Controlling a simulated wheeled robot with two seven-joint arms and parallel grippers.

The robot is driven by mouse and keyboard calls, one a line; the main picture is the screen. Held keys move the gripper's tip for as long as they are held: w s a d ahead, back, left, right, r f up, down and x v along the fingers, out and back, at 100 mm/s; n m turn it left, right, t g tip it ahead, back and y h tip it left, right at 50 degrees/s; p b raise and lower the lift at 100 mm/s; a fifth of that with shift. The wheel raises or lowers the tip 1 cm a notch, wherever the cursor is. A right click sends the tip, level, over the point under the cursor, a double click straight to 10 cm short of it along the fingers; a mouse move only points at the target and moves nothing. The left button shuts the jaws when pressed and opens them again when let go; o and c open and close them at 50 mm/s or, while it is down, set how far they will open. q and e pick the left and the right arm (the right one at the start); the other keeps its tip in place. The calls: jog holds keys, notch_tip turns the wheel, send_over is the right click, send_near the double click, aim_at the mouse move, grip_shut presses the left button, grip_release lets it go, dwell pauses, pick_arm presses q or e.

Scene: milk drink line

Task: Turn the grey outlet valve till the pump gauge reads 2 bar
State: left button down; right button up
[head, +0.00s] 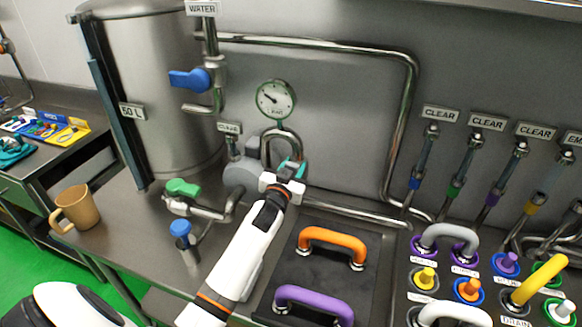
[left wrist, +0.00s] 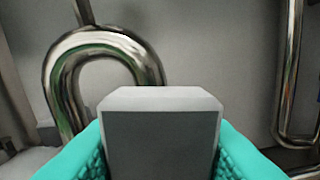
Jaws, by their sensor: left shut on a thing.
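My left gripper (head: 291,169) is at the pipework below the gauge, its arm reaching up from the bottom of the head view. In the left wrist view its teal fingers are shut on either side of a grey block, the grey outlet valve's handle (left wrist: 160,135). In the head view the gripper hides most of that valve. The round pump gauge (head: 276,100) stands above on a pipe. Its dark needle points up and left, but the numbers are too small to read. My right gripper is not in view.
A steel tank (head: 150,80) stands at left, with a blue-handled water valve (head: 190,79) beside it. A green-handled valve (head: 183,187), a blue knob (head: 180,229) and a tan mug (head: 76,208) are nearby. Orange (head: 333,241) and purple (head: 314,300) handles lie near my left arm.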

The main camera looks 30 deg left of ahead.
pick_arm(q)
jog(key=m, duration=0.1)
jog(key=d+m, duration=0.1)
jog(key=m, duration=0.1)
jog(key=d+m, duration=0.1)
jog(key=shift+w+f, duration=0.25)
jog(key=shift+f, duration=0.15)
jog(key=shift+w+d+f+m+b, duration=0.1)
jog(key=shift+d+f+m+b, duration=0.25)
jog(key=shift+m, duration=0.7)
jog(key=shift+w+d+f+m+b, duration=0.1)
jog(key=shift+d+f+m+b, duration=0.25)
jog(key=shift+m, duration=0.75)
jog(key=shift+w+d+f+m+b, duration=0.1)
jog(key=shift+d+f+m+b, duration=0.25)
jog(key=shift+m, duration=0.7)
jog(key=c, duration=1)
grip_release()
jog(key=shift+o, duration=0.2)
